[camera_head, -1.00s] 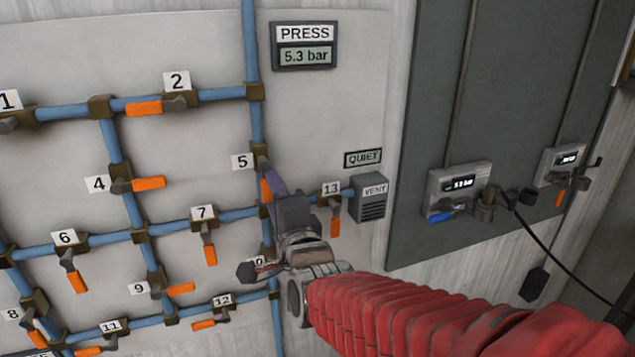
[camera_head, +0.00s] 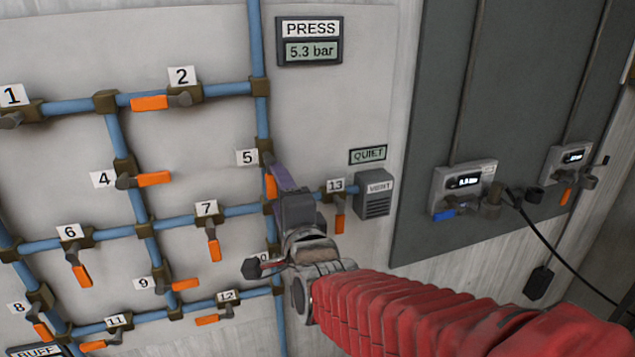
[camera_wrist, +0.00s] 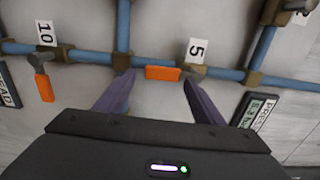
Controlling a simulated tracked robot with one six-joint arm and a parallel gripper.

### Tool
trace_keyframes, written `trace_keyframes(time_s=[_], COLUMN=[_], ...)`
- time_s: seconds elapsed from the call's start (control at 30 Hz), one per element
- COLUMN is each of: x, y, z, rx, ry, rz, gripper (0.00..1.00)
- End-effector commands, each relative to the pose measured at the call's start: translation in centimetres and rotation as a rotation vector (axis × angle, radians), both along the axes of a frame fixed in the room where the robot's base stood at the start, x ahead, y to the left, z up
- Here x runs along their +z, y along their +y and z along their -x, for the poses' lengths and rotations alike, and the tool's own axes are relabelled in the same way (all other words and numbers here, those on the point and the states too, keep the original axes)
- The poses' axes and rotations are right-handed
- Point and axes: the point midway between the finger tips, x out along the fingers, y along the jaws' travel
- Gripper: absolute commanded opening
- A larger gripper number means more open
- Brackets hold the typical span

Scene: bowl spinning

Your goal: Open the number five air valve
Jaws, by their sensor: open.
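The number five valve has an orange handle (camera_head: 270,187) below its brown body (camera_head: 265,152), on the vertical blue pipe, with the label 5 (camera_head: 247,157) at its left. The handle lies along the pipe. In the wrist view the orange handle (camera_wrist: 163,73) shows between the two purple fingers of my open gripper (camera_wrist: 158,88), and the label 5 (camera_wrist: 197,50) stands beyond it. In the head view my gripper (camera_head: 277,178) is at the valve and partly hides the handle. I cannot tell whether the fingers touch it.
Valve 13 (camera_head: 340,215) and the grey vent box (camera_head: 374,195) are close to the right of my gripper. Valve 7 (camera_head: 213,245) is to the left. The pressure display (camera_head: 310,50) reads 5.3 bar. Valve 10 (camera_wrist: 45,85) shows at the left in the wrist view.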

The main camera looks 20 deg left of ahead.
Motion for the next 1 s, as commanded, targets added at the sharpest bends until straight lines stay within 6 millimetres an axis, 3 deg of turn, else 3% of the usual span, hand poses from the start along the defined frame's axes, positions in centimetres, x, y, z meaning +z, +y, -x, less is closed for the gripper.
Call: trace_keyframes(time_s=[0.27, 1.0], x=[0.1, 0.1], y=[-0.8, -6.7], z=[0.9, 6.9], rx=[0.0, 0.002], ry=[-0.001, -0.001], rz=[-0.001, -0.001], gripper=[0.62, 0.62])
